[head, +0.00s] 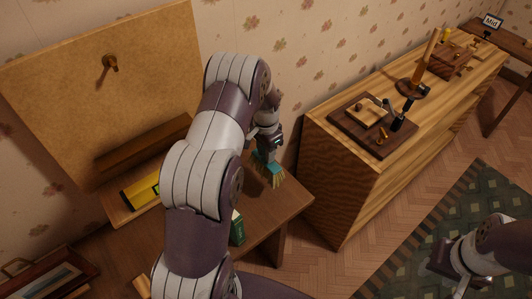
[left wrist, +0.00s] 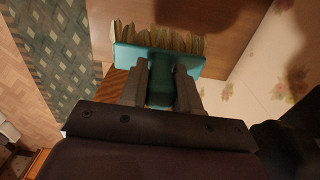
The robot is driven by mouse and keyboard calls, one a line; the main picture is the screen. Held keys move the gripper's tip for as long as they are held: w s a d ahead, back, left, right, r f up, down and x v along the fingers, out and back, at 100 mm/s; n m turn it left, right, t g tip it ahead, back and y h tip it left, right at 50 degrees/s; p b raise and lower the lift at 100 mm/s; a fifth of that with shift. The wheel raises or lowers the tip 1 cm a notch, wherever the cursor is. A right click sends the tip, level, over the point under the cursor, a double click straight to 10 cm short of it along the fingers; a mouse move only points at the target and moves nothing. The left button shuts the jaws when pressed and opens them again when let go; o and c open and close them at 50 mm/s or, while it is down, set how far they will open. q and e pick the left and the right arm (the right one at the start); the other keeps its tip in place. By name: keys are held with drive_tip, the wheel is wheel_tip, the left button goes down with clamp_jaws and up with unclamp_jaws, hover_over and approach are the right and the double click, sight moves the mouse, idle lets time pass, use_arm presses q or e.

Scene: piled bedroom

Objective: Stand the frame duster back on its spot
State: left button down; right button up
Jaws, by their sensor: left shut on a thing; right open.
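The frame duster (head: 272,170) is a small teal brush with pale tan bristles. My left gripper (head: 267,150) is shut on its handle and holds it over the right part of the brown table (head: 285,203), bristles pointing down. In the left wrist view the teal head (left wrist: 170,60) sits just beyond the two fingers of the left gripper (left wrist: 161,85), with bristles facing the tabletop. I cannot tell whether the bristles touch the table. My right gripper (head: 447,262) is at the lower right, over the rug, away from the table. The duster's spot is not identifiable.
A green box (head: 237,228) stands on the table near my left arm. A yellow-and-black item (head: 142,191) lies on a ledge below a leaning board (head: 100,85). A wooden cabinet (head: 345,185) with several mounted tools stands right of the table.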

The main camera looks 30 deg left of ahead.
sight(266, 167)
use_arm(q)
drive_tip(key=shift+w+a+f, duration=0.2)
drive_tip(key=shift+w, duration=0.2)
drive_tip(key=shift+s+d+f+b, duration=0.2)
drive_tip(key=shift+s+f+b, duration=0.1)
drive_tip(key=shift+b, duration=0.05)
wheel_tip(266, 167, down, 5)
drive_tip(key=b, duration=0.3)
drive_tip(key=shift+w+f, duration=0.15)
use_arm(e)
drive_tip(key=f, duration=0.3)
drive_tip(key=shift+w+f, duration=0.2)
drive_tip(key=shift+f, duration=0.2)
use_arm(q)
drive_tip(key=shift+r, duration=0.2)
drive_tip(key=shift+f+b, duration=0.65)
drive_tip(key=shift+f, duration=0.4)
use_arm(e)
drive_tip(key=shift+f, duration=0.65)
